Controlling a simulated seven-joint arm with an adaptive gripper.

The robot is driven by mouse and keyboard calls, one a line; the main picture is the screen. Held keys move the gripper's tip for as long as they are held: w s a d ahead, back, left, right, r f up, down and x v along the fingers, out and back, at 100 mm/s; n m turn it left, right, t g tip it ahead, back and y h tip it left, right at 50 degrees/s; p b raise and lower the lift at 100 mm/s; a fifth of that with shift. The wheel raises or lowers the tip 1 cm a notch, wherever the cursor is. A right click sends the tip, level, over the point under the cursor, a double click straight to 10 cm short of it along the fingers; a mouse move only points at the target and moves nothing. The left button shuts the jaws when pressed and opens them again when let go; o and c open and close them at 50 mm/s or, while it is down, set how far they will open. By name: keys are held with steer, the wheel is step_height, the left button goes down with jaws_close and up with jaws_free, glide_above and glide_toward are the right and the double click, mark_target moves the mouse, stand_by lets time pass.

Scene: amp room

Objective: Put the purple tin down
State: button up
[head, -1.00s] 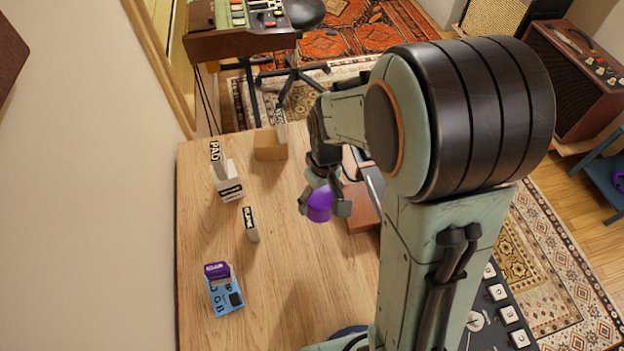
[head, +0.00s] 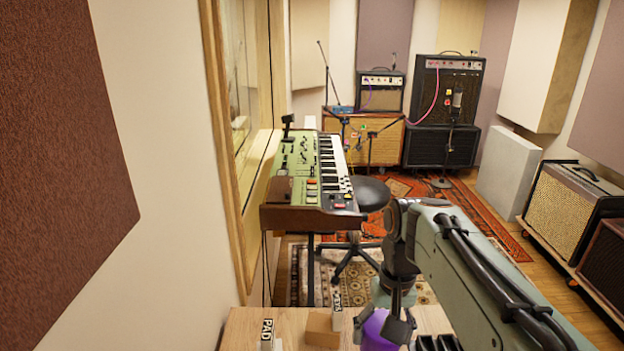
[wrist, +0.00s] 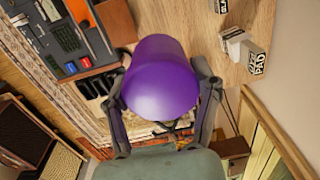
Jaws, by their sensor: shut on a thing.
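The purple tin (wrist: 162,80) fills the middle of the wrist view, held between the two fingers of my gripper (wrist: 165,100). In the head view the tin (head: 376,330) shows at the bottom edge, partly hidden by my gripper (head: 388,312). The gripper is shut on the tin. The tin appears to be held above or near the far end of the wooden table (head: 245,325); the gap to the tabletop cannot be judged.
A cardboard-coloured box (head: 322,330) and a white holder marked PAD (head: 268,335) stand left of the tin on the table. A green keyboard (head: 305,170) stands beyond the table, with a black stool (head: 368,192) beside it. Several amplifiers line the back and right.

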mark_target(378, 330)
stand_by(0.3)
steer(key=shift+w, duration=0.2)
steer(key=shift+w+f+n, duration=0.8)
steer(key=shift+w+f, duration=0.15)
steer(key=shift+f, duration=0.2)
steer(key=shift+n, duration=0.3)
steer(key=s+d+f, duration=0.1)
steer(key=s+f, duration=0.3)
steer(key=f, duration=0.4)
steer(key=s+d+f, duration=0.1)
steer(key=s+f, duration=0.3)
steer(key=f, duration=0.4)
steer(key=s+d+f, duration=0.2)
steer(key=s+f, duration=0.2)
steer(key=f, duration=0.4)
steer(key=shift+f, duration=0.25)
steer(key=shift+f, duration=0.1)
steer(key=o, duration=1.2)
